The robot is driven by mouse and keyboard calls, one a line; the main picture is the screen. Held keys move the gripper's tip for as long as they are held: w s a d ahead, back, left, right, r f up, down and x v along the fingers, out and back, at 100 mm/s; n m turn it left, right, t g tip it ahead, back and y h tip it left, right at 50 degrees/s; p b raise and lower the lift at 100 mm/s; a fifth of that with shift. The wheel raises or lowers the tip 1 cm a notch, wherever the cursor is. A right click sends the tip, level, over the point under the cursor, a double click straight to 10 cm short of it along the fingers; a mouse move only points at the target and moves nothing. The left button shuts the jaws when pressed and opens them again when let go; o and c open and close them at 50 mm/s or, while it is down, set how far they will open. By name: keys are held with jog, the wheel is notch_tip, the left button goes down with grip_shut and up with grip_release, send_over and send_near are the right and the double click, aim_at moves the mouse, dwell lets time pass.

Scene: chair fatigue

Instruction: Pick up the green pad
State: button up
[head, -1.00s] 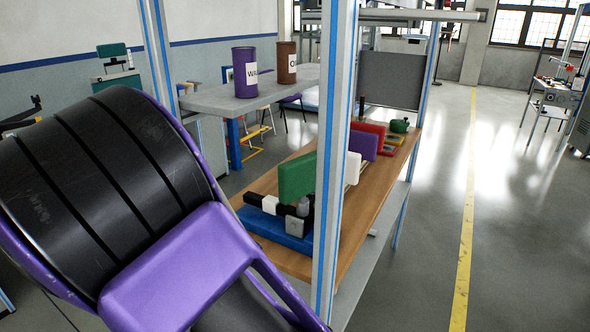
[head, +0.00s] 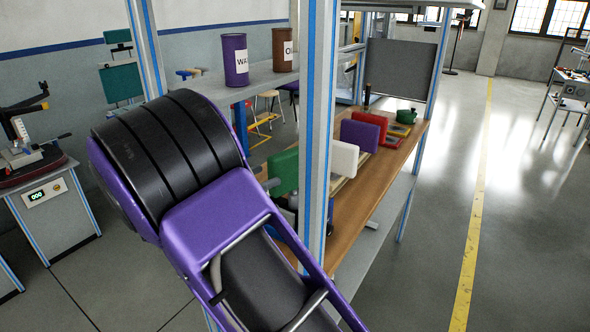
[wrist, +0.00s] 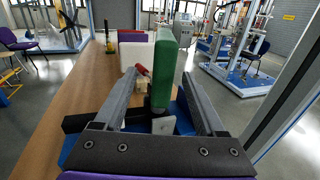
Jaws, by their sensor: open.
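The green pad (head: 284,172) stands upright near the front end of the wooden bench, partly hidden by my arm and a frame post in the head view. In the wrist view the green pad (wrist: 166,68) is seen nearly edge-on, rising from a dark mount over a blue base (wrist: 184,122). My gripper (wrist: 160,78) is open, with one finger on each side of the pad's lower part. A gap shows on both sides in the picture; I cannot tell how deep the pad sits between the fingers. The fingers are mostly hidden in the head view.
White (head: 343,158), purple (head: 361,135) and red (head: 370,122) pads stand behind on the bench (head: 377,180). A blue-striped post (head: 318,130) rises close to my arm. Purple (head: 236,60) and brown (head: 285,50) cans stand on a grey shelf.

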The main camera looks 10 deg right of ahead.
aim_at(295, 164)
jog(key=x, duration=0.4)
jog(key=shift+d, duration=0.25)
jog(key=shift+x, duration=2.6)
jog(key=shift+s+r, duration=0.15)
jog(key=shift+r, duration=0.05)
grip_shut()
jog(key=shift+d, duration=0.1)
